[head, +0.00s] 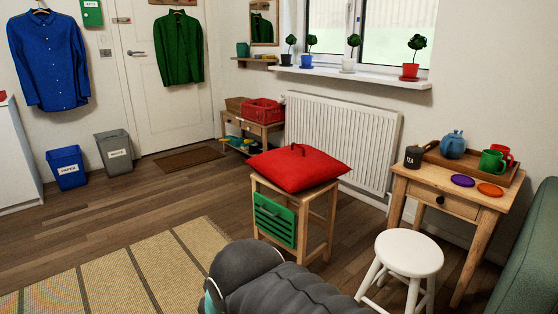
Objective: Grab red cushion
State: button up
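The red cushion (290,172) lies flat on top of a small wooden stand (323,218) in the middle of the head view. It has a dark strap or handle on its upper face and overhangs the stand's top. A green slatted panel (274,221) is on the stand's front. My dark grey arm shows at the bottom centre, in front of the stand and apart from the cushion. My gripper's fingers cannot be made out in this view.
A white stool (409,254) stands right of the stand, beside a wooden side table (451,200) with a tray and mugs. A radiator (341,142) is behind. A green sofa (530,265) is at the right edge. The striped rug (115,275) and floor at left are clear.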

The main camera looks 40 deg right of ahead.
aim_at(295, 167)
jog(key=z, duration=0.05)
jog(key=i, duration=3.55)
jog(key=z, duration=3.45)
